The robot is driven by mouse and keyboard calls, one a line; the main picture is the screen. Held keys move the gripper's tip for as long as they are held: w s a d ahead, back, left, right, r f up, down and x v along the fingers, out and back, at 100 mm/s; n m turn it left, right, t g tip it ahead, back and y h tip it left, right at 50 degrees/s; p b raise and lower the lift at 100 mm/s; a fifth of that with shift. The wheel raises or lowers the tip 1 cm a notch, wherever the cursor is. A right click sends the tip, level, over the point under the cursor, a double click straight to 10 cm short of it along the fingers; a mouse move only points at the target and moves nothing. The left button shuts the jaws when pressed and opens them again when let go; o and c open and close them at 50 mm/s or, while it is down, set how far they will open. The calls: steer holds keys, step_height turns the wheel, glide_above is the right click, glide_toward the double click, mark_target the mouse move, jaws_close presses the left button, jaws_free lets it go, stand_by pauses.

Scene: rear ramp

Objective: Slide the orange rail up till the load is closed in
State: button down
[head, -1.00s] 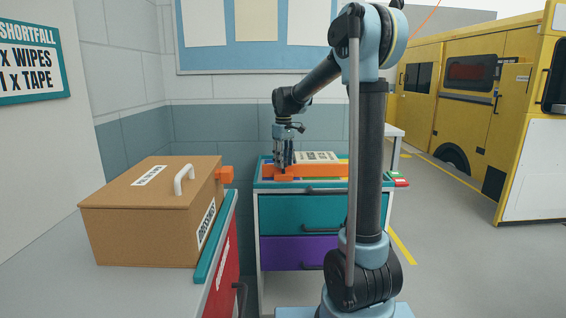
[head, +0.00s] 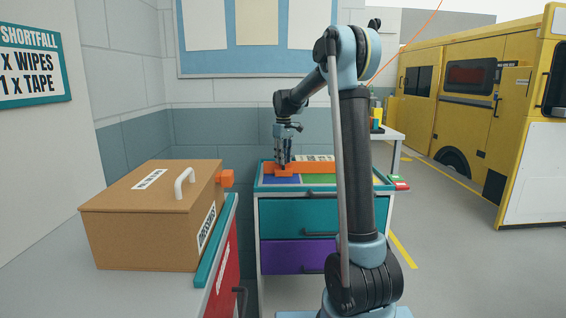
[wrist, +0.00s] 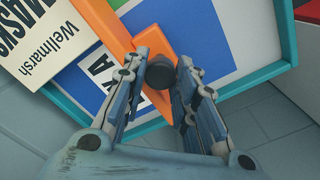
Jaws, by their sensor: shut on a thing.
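The orange rail (head: 316,167) lies across the top of the teal-edged cart (head: 258,182). In the wrist view the rail (wrist: 112,38) runs diagonally, with an orange crosspiece by my fingers. My gripper (head: 284,163) points down at the rail's left end. In the wrist view my gripper (wrist: 168,75) is shut on a dark round knob (wrist: 160,74) at the rail. The load, a pale pack (head: 318,158) labelled MASKS Wellmarsh, lies just beyond the rail. It also shows in the wrist view (wrist: 45,35), close beside the rail. The pack's far side is hidden in the head view.
A brown box (head: 150,225) with a white handle and an orange block stands on the bench at left. Blue and green panels (head: 320,179) lie bare in front of the rail. A wall stands behind the cart. A yellow vehicle (head: 470,110) stands at right.

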steer(key=shift+w, duration=0.1)
steer(key=c, duration=1.2)
jaws_free()
steer(key=shift+c, duration=0.2)
step_height(320, 180, up, 12)
